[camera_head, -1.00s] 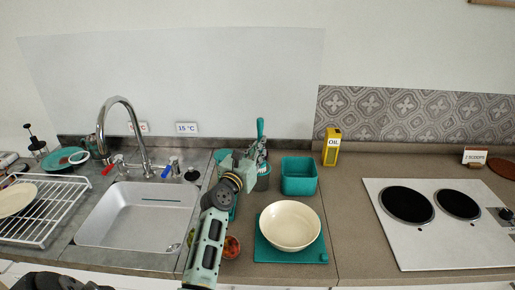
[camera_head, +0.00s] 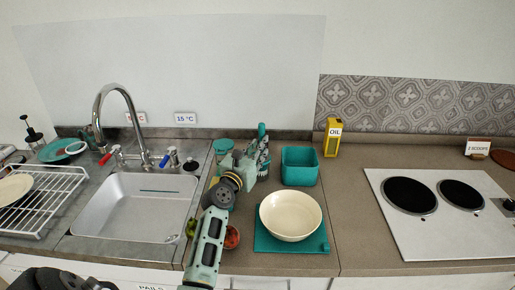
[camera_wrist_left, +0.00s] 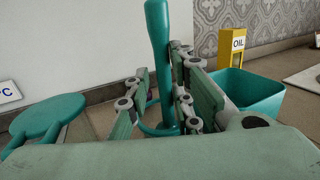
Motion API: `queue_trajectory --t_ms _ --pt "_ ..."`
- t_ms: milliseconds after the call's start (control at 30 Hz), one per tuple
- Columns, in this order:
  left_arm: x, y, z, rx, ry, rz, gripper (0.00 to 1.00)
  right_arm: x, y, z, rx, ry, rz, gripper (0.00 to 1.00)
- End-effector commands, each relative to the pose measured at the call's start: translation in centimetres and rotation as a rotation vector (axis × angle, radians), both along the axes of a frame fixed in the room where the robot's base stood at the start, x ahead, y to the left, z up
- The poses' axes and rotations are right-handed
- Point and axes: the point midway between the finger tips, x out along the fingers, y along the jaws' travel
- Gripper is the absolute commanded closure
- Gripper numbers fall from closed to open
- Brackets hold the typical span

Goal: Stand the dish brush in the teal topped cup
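The dish brush's teal handle (camera_head: 262,131) stands roughly upright at the back of the counter, and its handle also fills the middle of the left wrist view (camera_wrist_left: 159,50). The cup (camera_head: 264,170) is at its foot, mostly behind my gripper. In the left wrist view a teal rim (camera_wrist_left: 148,129) shows around the handle's lower part. My left gripper (camera_head: 258,158) has a finger on each side of the handle; the left wrist view shows a small gap on the left finger's side, so it looks open. The brush's lower end is hidden. I do not see my right gripper.
A teal bin (camera_head: 300,167) stands just right of the cup, with a yellow oil box (camera_head: 333,137) behind it. A cream bowl (camera_head: 290,216) sits on a teal board (camera_head: 322,246) in front. The sink (camera_head: 135,208) is left, the cooktop (camera_head: 440,235) right.

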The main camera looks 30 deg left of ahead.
Motion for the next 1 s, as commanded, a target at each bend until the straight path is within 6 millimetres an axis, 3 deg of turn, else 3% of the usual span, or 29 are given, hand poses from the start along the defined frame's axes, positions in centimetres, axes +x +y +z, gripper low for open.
queue_trajectory --t_ms 100,467,667,1000 --pt "0.0 0.0 0.1 0.0 -0.001 0.0 0.67 0.0 0.0 0.0 0.0 0.0 0.0 0.67" --pt "-0.4 -0.1 0.0 -0.001 -0.001 0.0 0.67 0.1 -0.3 0.0 -0.004 -0.001 0.002 0.67" --pt "-3.4 -0.5 -0.2 -0.001 0.0 0.001 0.67 0.1 -0.2 0.0 -0.002 0.0 0.001 0.67" --pt "-10.1 -1.5 -0.7 0.0 0.002 0.0 0.67 0.0 -0.1 0.0 -0.001 0.0 0.0 0.67"
